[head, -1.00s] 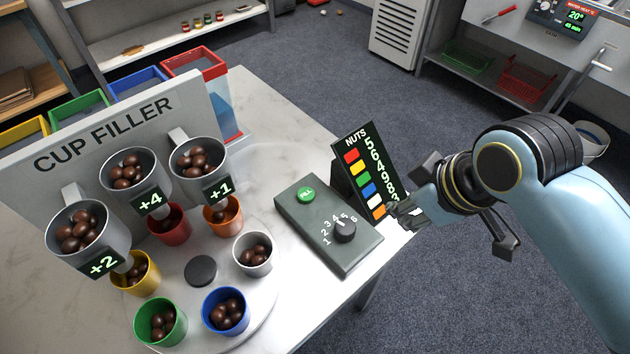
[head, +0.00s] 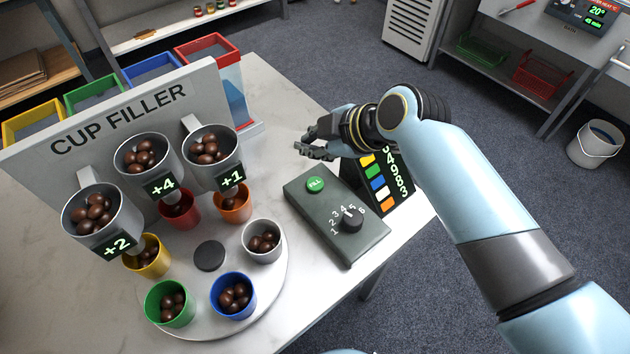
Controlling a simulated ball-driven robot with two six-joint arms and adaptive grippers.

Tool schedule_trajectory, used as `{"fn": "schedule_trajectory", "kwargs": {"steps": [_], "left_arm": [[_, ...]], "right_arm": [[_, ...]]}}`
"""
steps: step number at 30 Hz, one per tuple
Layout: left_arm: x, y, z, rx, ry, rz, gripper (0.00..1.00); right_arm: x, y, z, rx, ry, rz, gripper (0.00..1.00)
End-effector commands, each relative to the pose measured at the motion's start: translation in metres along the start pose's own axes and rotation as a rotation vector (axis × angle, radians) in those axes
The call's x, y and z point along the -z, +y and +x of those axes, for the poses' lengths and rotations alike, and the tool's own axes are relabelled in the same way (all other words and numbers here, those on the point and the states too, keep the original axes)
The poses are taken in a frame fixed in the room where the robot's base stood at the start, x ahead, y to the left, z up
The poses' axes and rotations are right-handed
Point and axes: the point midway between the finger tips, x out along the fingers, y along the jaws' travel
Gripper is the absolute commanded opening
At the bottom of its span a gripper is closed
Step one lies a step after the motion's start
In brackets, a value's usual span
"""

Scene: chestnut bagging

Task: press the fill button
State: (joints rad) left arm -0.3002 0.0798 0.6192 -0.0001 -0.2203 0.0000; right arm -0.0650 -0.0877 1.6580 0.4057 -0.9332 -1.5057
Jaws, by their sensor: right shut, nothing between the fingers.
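The green fill button (head: 315,184) sits at the upper left of the dark green control box (head: 326,222). A black dial (head: 351,219) with numbers around it is on the same box. My right gripper (head: 303,149) is shut and empty. It shows just beyond the fill button in the picture, apart from it and seemingly above the box. My right arm comes in from the right and covers part of the nuts board (head: 402,199). My left gripper is out of view.
The cup filler panel (head: 190,90) carries three hoppers of chestnuts, marked +2 (head: 103,213), +4 (head: 146,163) and +1 (head: 213,152). Below them a round turntable (head: 205,318) holds several coloured cups. Coloured bins stand behind the panel.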

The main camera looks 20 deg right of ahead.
Motion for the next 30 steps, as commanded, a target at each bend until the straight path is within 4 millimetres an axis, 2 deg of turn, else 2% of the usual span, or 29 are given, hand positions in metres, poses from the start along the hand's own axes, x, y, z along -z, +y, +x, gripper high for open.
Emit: {"fn": "schedule_trajectory", "kwargs": {"steps": [8, 19, 24, 30], "left_arm": [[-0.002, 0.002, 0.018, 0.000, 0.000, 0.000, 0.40], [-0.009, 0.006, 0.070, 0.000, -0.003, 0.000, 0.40], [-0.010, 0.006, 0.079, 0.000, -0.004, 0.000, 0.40], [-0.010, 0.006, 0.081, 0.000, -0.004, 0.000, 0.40]], "right_arm": [[-0.010, -0.010, 0.013, 0.001, -0.001, 0.001, 0.00], [-0.037, -0.037, 0.049, 0.002, -0.002, 0.002, 0.00], [-0.044, -0.044, 0.059, 0.002, -0.001, 0.000, 0.00], [-0.045, -0.045, 0.061, 0.001, -0.001, 0.000, 0.00]]}}
